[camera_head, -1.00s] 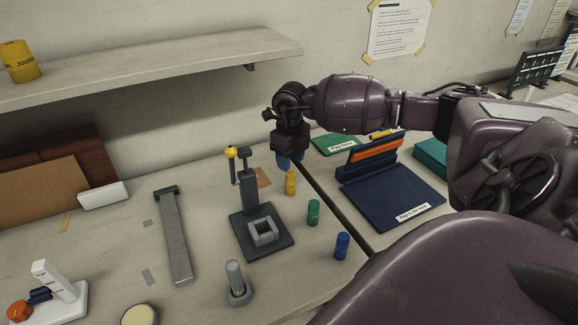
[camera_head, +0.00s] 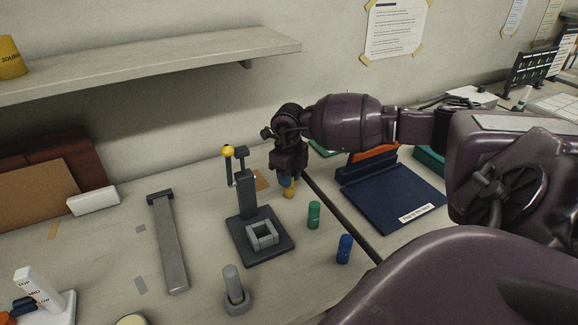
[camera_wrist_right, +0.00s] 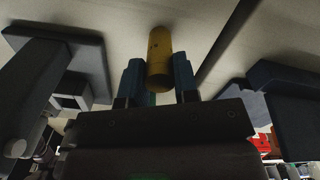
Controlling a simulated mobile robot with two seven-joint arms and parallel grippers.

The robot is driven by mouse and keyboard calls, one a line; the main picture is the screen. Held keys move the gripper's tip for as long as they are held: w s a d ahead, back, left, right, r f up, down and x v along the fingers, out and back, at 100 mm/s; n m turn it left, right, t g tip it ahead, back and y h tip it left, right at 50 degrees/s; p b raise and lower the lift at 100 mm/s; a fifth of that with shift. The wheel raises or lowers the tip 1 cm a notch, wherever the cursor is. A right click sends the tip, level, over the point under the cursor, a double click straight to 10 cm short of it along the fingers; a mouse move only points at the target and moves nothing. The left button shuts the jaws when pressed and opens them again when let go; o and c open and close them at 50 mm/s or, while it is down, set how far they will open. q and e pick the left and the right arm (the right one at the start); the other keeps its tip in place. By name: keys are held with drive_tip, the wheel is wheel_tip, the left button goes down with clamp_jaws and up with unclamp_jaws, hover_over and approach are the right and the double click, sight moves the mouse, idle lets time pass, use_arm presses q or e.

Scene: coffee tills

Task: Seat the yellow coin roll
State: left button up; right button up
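The yellow coin roll (camera_head: 289,192) stands upright on the table, right of the grey lever press. Its upper part is hidden by my right gripper (camera_head: 287,181). In the right wrist view the yellow roll (camera_wrist_right: 159,58) lies between the two blue fingers of the gripper (camera_wrist_right: 158,78). The fingers are apart with the roll between them; any gap is very narrow, and contact is unclear. The press (camera_head: 248,195) has a yellow-knobbed lever and a square grey holder (camera_head: 262,235) on its base. My left gripper is not in view.
A green roll (camera_head: 314,215) and a blue roll (camera_head: 344,249) stand in front of the yellow one. A dark blue tray (camera_head: 395,200) is to the right. A grey post (camera_head: 233,284) and a long grey bar (camera_head: 169,245) are nearer and left. A shelf (camera_head: 150,62) overhangs the back left.

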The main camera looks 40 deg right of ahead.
drive_tip(key=c, duration=0.3)
drive_tip(key=shift+r, duration=0.4)
wheel_tip(320, 180, up, 4)
drive_tip(key=shift+r+p, duration=0.1)
drive_tip(key=shift+p, duration=1.1)
drive_tip(key=shift+r, duration=0.35)
drive_tip(key=shift+f, duration=0.1)
